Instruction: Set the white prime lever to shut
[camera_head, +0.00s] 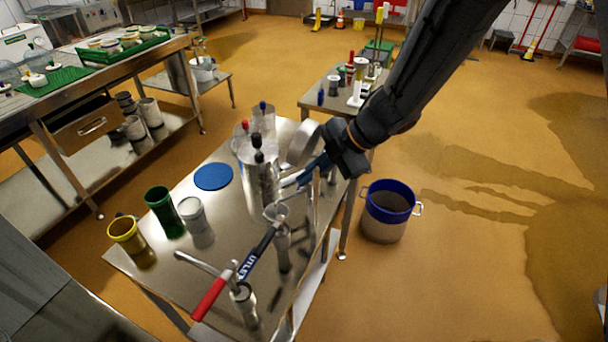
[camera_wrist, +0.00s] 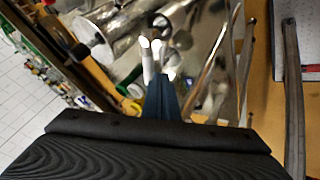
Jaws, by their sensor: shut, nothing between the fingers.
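My gripper (camera_head: 300,180) is shut and empty, its blue fingers low over the far right part of the steel table, among metal pipe fittings. In the wrist view its blue fingers (camera_wrist: 165,90) point at shiny metal parts. A pale rod (camera_wrist: 147,62) with a bright tip shows right beside the fingers there. It may be the white prime lever, but I cannot tell for sure, nor whether it touches the fingers. The arm and fingers partly cover this spot in the head view. The lever's setting cannot be read.
A red lever handle (camera_head: 208,299) and a blue-sleeved lever (camera_head: 258,252) with white lettering are at the table's near side. A steel vessel (camera_head: 260,178) with black knobs stands left of my gripper. A blue-rimmed bucket (camera_head: 384,215) is on the floor at right.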

